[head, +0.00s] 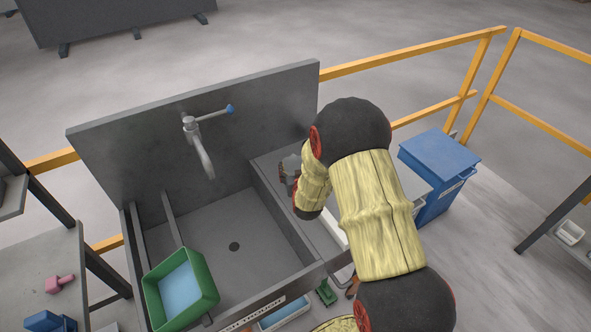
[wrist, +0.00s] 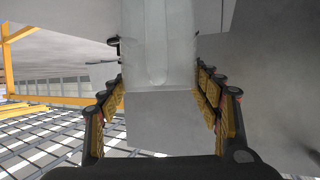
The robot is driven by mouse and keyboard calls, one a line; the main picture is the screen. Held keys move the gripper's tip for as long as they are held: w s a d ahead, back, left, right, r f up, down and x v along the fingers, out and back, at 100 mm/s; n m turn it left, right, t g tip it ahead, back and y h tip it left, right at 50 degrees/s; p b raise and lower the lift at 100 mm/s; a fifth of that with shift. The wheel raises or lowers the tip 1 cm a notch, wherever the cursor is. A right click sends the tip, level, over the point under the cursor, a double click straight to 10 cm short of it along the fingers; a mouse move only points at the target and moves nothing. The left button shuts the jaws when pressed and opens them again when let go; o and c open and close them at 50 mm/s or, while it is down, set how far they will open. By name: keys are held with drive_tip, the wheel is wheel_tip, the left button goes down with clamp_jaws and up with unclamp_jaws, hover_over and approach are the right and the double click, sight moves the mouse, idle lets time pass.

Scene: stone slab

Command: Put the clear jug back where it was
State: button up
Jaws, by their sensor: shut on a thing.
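In the wrist view a pale, see-through upright shape, the clear jug (wrist: 158,40), stands between the two fingers of my gripper (wrist: 158,82). The yellow-padded fingers are closed on its sides. Its far end runs out of the top of the picture. In the head view my gripper (head: 289,172) is at the right side of the sink, over the slab beside the basin. My arm hides most of what it holds there, and I cannot tell whether the jug touches the slab.
The grey sink (head: 205,245) has a tall back panel and a tap (head: 200,150). A green tub (head: 181,288) sits at its front left. A blue bin (head: 438,165) stands to the right, before a yellow railing (head: 400,53). A pink object (head: 60,284) lies on the left shelf.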

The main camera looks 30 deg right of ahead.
drive_tip(key=shift+f, duration=0.1)
drive_tip(key=o, duration=1.7)
drive_tip(key=shift+o, duration=0.2)
